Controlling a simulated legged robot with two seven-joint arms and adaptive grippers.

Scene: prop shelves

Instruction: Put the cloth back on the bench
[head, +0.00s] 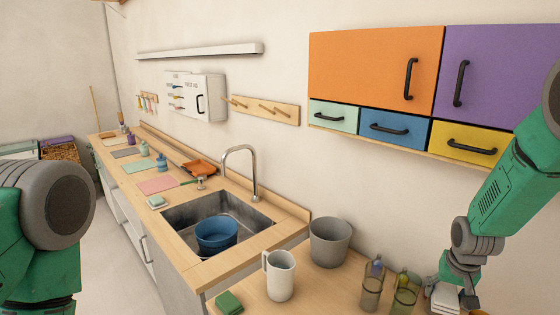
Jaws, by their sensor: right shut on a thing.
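My right gripper (466,296) is low at the right, over the near bench (325,292), pointing down. It is shut on a white, layered thing that looks like a folded cloth (444,298), showing at the left of its fingers. The fingers hide part of the cloth, and I cannot tell whether it touches the bench. Flat pieces lie further along the counter: a pink one (158,184), a pale green one (139,166) and a grey one (124,153). My left gripper is out of view; only part of its arm shows at the left.
A white jug (279,275), a grey bucket (331,242) and a green sponge (229,302) are further left. Coloured cupboards (375,70) hang above.

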